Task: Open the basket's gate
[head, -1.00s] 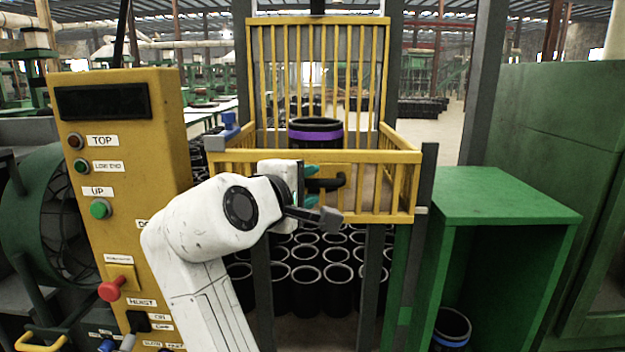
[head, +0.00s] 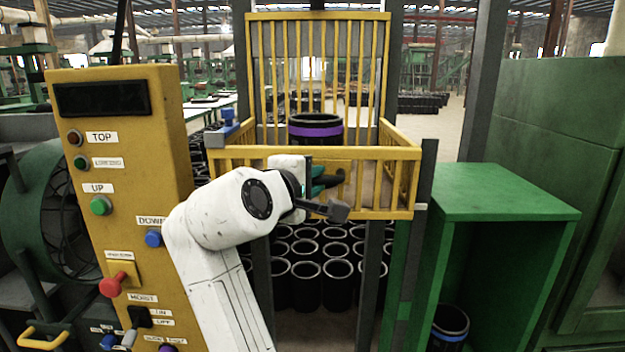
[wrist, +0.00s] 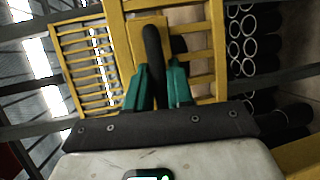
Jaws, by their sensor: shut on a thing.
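The yellow basket (head: 230,154) stands in the middle of the head view, with its barred gate across the front. The gate's black handle (head: 335,179) sticks out from the front; it also shows in the wrist view (wrist: 152,50). My gripper (head: 318,183) is at the front of the gate, with its teal fingers shut on the black handle, one finger on each side in the wrist view. A blue latch piece (head: 228,122) sits at the basket's left front corner. A black sleeve with a purple band (head: 315,131) stands inside the basket.
A yellow control panel (head: 120,185) with labelled buttons stands at the left. A green open-fronted stand (head: 500,195) is at the right, with a blue-banded sleeve (head: 450,325) low inside it. Several black sleeves (head: 306,285) stand below and behind the basket.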

